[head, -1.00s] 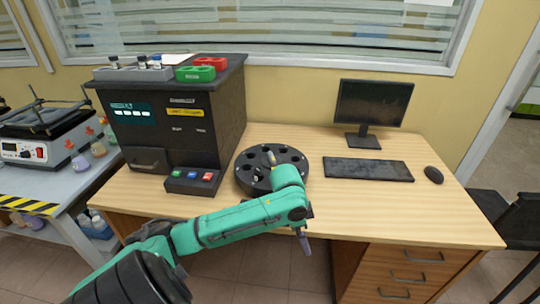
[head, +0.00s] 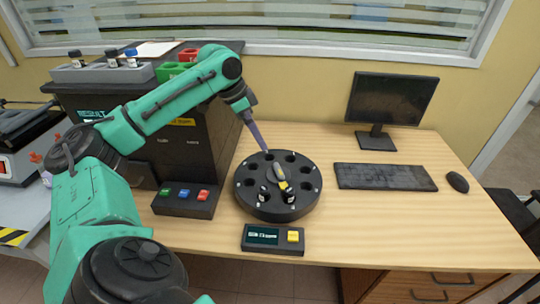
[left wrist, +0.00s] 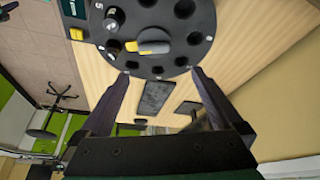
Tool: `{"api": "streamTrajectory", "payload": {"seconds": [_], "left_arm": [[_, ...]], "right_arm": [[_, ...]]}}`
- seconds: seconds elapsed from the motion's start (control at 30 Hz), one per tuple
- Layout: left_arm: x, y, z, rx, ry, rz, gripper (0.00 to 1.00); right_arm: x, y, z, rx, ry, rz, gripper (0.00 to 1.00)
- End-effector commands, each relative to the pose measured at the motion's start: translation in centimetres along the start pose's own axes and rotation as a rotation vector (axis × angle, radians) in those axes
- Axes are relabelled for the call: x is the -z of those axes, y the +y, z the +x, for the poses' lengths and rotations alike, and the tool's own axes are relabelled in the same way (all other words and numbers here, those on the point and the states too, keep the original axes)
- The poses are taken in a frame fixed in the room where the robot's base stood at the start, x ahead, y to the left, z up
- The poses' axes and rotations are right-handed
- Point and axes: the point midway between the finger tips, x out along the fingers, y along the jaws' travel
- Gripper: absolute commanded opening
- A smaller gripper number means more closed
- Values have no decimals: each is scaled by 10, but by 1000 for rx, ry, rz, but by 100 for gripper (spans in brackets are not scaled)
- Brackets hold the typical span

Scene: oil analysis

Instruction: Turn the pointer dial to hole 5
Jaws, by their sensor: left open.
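A round black dial disc (head: 245,190) with a ring of holes stands on the desk. Two holes near that end hold dark-capped vials (head: 263,193). A white number by the upper vial looks like 5, but is small. My left gripper (head: 264,150) is at the disc's far edge, pointing down. In the left wrist view the left gripper (left wrist: 160,74) has its fingers apart with nothing between them.
A small box with a screen and yellow button (head: 273,239) sits before the disc. A button panel (head: 186,198) and a large black machine (head: 190,150) stand left. The keyboard (head: 384,177), monitor (head: 392,100) and mouse (head: 457,182) are right. Front right desk is clear.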

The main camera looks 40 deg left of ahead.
Motion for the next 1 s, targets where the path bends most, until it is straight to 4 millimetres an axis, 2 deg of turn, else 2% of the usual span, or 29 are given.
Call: {"api": "streamTrajectory", "payload": {"seconds": [0.17,0.3,0.5,0.6,0.73,0.97,1.0], "left_arm": [[0,1,25,-4,-3,1,100],[-1,2,62,-5,-4,2,100],[0,2,114,-5,-2,1,100],[0,1,132,-3,-1,1,100],[0,1,144,-1,-1,2,100],[-1,0,145,1,-2,2,100],[-1,0,145,0,-2,2,88]], "right_arm": [[-10,16,-1,-22,-16,-3,0],[-22,26,-4,-35,-34,-1,0],[-17,21,-5,-28,-28,0,0],[-12,13,-4,-18,-20,2,0],[-11,8,-4,-11,-18,2,0],[-11,9,-4,-13,-17,0,0],[-11,10,-4,-14,-18,0,0]]}}
